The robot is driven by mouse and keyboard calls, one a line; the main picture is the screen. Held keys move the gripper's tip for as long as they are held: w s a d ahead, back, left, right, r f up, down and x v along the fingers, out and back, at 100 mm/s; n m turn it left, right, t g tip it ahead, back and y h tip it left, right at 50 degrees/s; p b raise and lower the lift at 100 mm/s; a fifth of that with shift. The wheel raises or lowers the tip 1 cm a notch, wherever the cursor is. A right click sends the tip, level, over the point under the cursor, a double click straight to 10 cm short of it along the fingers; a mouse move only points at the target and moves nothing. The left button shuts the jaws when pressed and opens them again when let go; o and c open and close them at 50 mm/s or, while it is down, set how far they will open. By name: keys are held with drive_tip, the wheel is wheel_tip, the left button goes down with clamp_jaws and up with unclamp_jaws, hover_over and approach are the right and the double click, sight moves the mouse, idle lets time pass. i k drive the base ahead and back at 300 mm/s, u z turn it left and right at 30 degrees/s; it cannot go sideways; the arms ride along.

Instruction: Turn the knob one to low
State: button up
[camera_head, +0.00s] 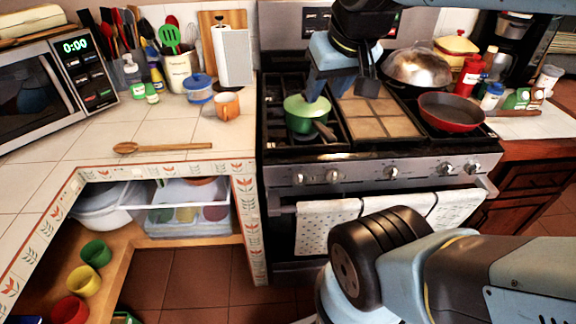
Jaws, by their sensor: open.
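The stove's front panel carries several silver knobs in a row: one at the far left (298,177), one beside it (332,175), one in the middle (391,172), and two at the right (447,168) (472,166). No label tells which is knob one, and their exact settings are too small to read. My gripper (364,84) is open, over the back middle of the stove (380,143), above and behind the knob row. It is apart from all the knobs. Part of it is hidden by my own arm.
A green pot (303,118) sits on the left burners and a red pan (450,110) on the right ones. A lidded wok (418,66) is behind. Towels (330,222) hang from the oven handle below the knobs. The counter (110,195) is left.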

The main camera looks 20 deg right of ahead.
sight(300, 178)
drive_tip(key=u, duration=0.7)
drive_tip(key=k, duration=1.6)
drive_tip(key=z, duration=1.05)
drive_tip(key=i, duration=1.05)
